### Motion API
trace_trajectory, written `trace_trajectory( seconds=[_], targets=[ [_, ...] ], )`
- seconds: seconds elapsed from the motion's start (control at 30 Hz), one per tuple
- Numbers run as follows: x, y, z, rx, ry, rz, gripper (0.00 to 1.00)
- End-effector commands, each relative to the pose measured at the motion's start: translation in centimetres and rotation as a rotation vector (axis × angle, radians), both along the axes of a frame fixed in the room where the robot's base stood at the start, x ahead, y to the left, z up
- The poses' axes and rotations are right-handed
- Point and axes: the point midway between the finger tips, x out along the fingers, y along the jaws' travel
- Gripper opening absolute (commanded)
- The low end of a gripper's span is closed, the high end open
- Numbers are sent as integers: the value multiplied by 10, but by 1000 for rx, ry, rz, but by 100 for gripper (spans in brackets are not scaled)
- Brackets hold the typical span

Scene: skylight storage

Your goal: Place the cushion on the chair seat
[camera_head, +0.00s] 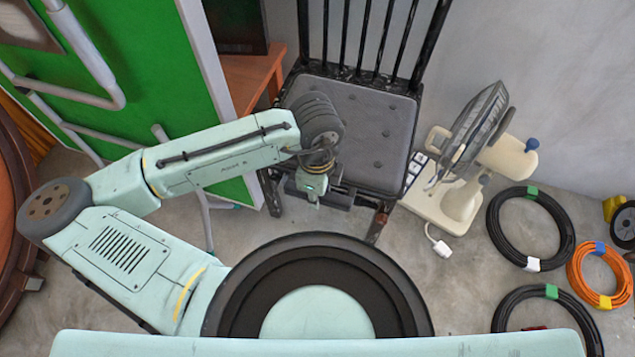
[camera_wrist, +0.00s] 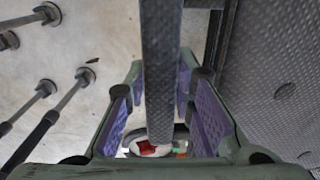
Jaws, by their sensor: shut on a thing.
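The black spindle-backed chair (camera_head: 345,30) stands at the top centre of the head view. A dark grey tufted pad (camera_head: 375,135) covers its seat. My gripper (camera_head: 318,190) is at the front left of the seat, its fingers mostly hidden by my wrist. The tufted grey surface (camera_wrist: 270,70) lies to the right of the fingers, and floor shows at left. I cannot tell how the held piece relates to the tufted pad.
A green panel (camera_head: 150,70) with grey tube legs stands left of the chair. A fan (camera_head: 475,135) on a cream base stands close at right. Black cable coils (camera_head: 492,225) and an orange coil (camera_head: 572,275) lie farther right.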

Motion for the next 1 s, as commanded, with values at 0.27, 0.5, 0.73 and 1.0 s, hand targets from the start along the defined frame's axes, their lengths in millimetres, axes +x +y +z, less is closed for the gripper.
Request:
trace_trajectory(
  seconds=[0.27,0.5,0.73,1.0],
  targets=[
    [57,0,-3,1,3,1,0],
    [75,-1,-5,1,2,0,0],
    [73,-1,-40,0,3,-1,0],
    [73,0,-41,0,4,-1,27]
  ],
)
